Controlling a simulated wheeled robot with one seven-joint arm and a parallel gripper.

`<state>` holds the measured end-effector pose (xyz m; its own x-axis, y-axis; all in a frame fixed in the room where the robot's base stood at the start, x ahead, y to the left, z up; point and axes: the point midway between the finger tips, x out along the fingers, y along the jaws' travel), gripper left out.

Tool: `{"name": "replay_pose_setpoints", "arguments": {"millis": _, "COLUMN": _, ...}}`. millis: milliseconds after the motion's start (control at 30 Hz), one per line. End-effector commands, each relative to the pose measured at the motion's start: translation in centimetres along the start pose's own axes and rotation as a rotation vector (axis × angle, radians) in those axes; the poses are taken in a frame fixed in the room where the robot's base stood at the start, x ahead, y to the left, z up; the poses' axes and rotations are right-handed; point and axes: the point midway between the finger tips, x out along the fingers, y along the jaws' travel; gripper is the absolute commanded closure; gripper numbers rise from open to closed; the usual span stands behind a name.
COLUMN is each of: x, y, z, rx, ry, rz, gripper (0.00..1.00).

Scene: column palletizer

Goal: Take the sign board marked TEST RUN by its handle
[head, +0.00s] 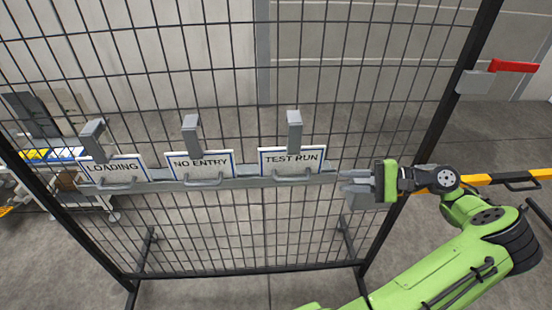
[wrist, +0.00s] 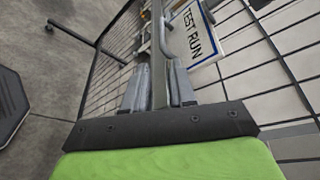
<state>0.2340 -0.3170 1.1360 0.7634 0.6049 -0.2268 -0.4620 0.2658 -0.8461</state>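The TEST RUN sign board (head: 292,160) is a white plate with a blue border, rightmost of three on a grey rail (head: 245,183) along the mesh fence. Its grey handle (head: 291,177) sticks out at its lower edge. The TEST RUN board (wrist: 196,35) shows ahead, right of the fingers.
The NO ENTRY board (head: 200,163) and LOADING board (head: 113,168) sit further left on the same rail. Grey brackets (head: 294,118) rise above the boards. The mesh fence stands close behind. A red-handled latch (head: 512,66) is on the right post.

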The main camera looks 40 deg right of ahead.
Motion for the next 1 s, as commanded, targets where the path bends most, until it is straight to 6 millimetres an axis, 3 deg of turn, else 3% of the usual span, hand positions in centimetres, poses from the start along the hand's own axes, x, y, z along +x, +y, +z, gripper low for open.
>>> {"name": "replay_pose_setpoints", "arguments": {"millis": 100, "x": 0.0, "y": 0.3, "z": -0.1, "rx": 0.003, "ry": 0.003, "rz": -0.033, "gripper": 0.75}}
{"name": "replay_pose_setpoints", "arguments": {"millis": 400, "x": 7.5, "y": 0.3, "z": -0.1, "rx": 0.005, "ry": 0.002, "rz": -0.027, "gripper": 0.75}}
{"name": "replay_pose_setpoints", "arguments": {"millis": 633, "x": 10.5, "y": -0.1, "z": -0.1, "rx": 0.004, "ry": 0.004, "rz": -0.029, "gripper": 0.75}}
{"name": "replay_pose_setpoints", "arguments": {"millis": 800, "x": 13.8, "y": -0.4, "z": 0.1, "rx": 0.004, "ry": 0.003, "rz": -0.030, "gripper": 0.75}}
{"name": "replay_pose_setpoints", "arguments": {"millis": 1000, "x": 14.9, "y": -0.6, "z": 0.1, "rx": 0.004, "ry": 0.007, "rz": -0.031, "gripper": 0.75}}
